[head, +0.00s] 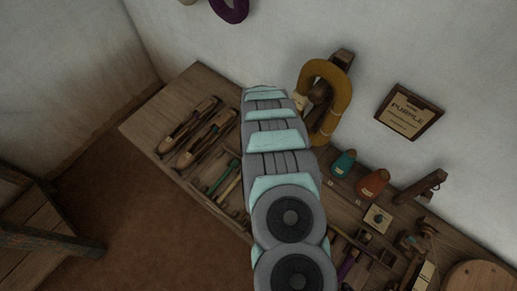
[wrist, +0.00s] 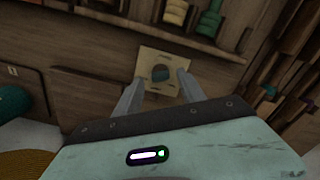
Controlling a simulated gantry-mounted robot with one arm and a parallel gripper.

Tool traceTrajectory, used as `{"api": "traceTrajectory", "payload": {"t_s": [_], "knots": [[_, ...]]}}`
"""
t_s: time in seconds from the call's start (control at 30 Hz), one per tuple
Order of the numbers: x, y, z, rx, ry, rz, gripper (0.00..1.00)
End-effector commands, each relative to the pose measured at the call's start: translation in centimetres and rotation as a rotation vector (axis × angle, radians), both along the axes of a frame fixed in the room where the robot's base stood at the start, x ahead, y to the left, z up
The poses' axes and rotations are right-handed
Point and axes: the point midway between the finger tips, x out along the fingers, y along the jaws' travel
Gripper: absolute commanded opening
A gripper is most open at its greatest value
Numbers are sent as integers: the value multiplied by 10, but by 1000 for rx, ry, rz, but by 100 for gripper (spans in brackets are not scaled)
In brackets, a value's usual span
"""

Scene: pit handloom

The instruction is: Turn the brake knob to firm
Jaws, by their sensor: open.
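My gripper (wrist: 159,79) is open, with one finger on each side of the knob in the picture. I cannot tell whether the fingertips touch the plate or how far off they are. No marking that tells the knob's setting is readable. In the head view my arm covers the middle of the bench and my gripper is hidden. A smaller cream square with a dark centre (head: 378,218) lies at the right there.
Yellow (wrist: 175,11) and green (wrist: 209,20) spools lie in a tray beyond the plate. In the head view, wooden shuttles (head: 190,126) lie left of my arm. A mustard hank (head: 345,93), teal cone (head: 343,163) and orange cone (head: 372,184) stand to its right.

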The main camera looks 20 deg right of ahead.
Motion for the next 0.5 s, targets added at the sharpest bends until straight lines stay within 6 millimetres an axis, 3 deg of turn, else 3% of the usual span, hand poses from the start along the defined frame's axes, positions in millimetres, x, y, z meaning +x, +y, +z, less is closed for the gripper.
{"api": "traceTrajectory", "payload": {"t_s": [0.3,0.5], "knots": [[2,0,57,-1,-3,1,47],[1,0,83,-1,-3,-1,47]]}}
